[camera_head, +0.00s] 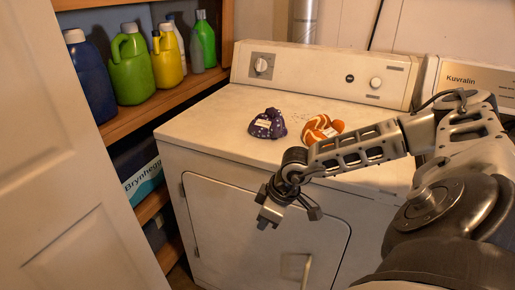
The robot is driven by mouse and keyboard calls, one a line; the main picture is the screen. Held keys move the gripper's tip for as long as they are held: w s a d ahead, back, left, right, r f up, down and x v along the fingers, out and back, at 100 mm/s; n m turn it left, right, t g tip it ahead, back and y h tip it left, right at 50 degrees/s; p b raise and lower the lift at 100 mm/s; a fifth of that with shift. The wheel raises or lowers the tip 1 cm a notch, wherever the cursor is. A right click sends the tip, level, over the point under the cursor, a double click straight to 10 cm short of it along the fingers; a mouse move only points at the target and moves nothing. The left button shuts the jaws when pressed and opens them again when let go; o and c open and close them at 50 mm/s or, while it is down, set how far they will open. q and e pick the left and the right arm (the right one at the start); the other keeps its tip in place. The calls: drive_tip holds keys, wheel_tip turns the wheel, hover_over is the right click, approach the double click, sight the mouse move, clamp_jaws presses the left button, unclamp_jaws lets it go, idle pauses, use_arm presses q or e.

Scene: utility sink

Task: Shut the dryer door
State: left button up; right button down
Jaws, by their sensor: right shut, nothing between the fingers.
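The white dryer (190,130) stands in the middle of the view, with its control panel along the back. Its door (230,220) is on the front face. The door looks flush or nearly flush with the front, but I cannot tell whether it is fully latched. A pale handle (306,270) shows low on the door, near its right side. My right gripper (280,208) reaches over the dryer's top and hangs in front of the door's upper part. It is shut and empty. I cannot tell whether it touches the door. My left gripper is out of view.
A purple cloth item (268,124) and an orange one (320,130) lie on the dryer top. Shelves (150,113) with several bottles stand to the left, behind a pale panelled door (60,180).

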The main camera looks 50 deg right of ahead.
use_arm(q)
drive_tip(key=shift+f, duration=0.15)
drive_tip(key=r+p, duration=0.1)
drive_tip(key=p, duration=0.1)
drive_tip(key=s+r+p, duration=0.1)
drive_tip(key=p, duration=0.1)
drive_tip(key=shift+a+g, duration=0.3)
use_arm(e)
wheel_tip(320, 180, up, 10)
drive_tip(key=shift+s+a+f, duration=0.15)
drive_tip(key=shift+a+f, duration=0.1)
drive_tip(key=shift+a, duration=0.05)
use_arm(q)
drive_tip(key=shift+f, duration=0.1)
